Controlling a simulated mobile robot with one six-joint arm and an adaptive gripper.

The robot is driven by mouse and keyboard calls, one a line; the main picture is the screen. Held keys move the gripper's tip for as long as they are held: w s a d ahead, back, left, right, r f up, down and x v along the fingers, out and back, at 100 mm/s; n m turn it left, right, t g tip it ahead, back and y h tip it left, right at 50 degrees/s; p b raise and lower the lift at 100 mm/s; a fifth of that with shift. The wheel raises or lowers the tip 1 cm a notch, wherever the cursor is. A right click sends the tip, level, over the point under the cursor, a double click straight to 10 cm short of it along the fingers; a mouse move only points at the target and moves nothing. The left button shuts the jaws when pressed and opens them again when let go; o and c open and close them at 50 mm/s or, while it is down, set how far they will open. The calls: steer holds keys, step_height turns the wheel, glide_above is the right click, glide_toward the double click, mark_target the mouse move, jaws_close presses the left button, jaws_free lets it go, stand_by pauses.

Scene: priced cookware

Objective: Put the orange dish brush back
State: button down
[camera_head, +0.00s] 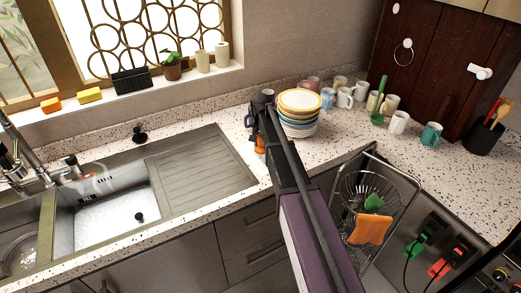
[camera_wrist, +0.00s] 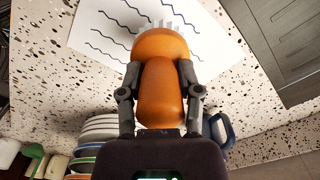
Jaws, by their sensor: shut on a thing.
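The orange dish brush (camera_wrist: 160,88) has a rounded orange body and pale bristles. In the wrist view my gripper (camera_wrist: 160,72) is shut on it, one finger on each side. In the head view a bit of the orange brush (camera_head: 260,142) shows beside the end of my arm, over the counter between the drainboard and the plate stack. My arm hides most of the gripper there. A white sheet with black wavy lines (camera_wrist: 105,30) lies on the counter beyond the bristles in the wrist view. I cannot tell whether the bristles touch it.
A stack of plates (camera_head: 299,103) stands close beside my arm, with several mugs (camera_head: 345,97) behind. The sink drainboard (camera_head: 205,170) is on the left. A wire basket (camera_head: 365,190) is at right. A blue handle (camera_wrist: 222,130) is near my gripper. Sponges (camera_head: 88,95) sit on the sill.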

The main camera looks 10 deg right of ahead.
steer(key=shift+f+b, duration=0.65)
steer(key=shift+f, duration=0.35)
steer(key=shift+f, duration=0.15)
steer(key=shift+c, duration=1.4)
jaws_free()
steer(key=shift+r, duration=0.2)
step_height(320, 180, up, 12)
steer(key=p, duration=1.2)
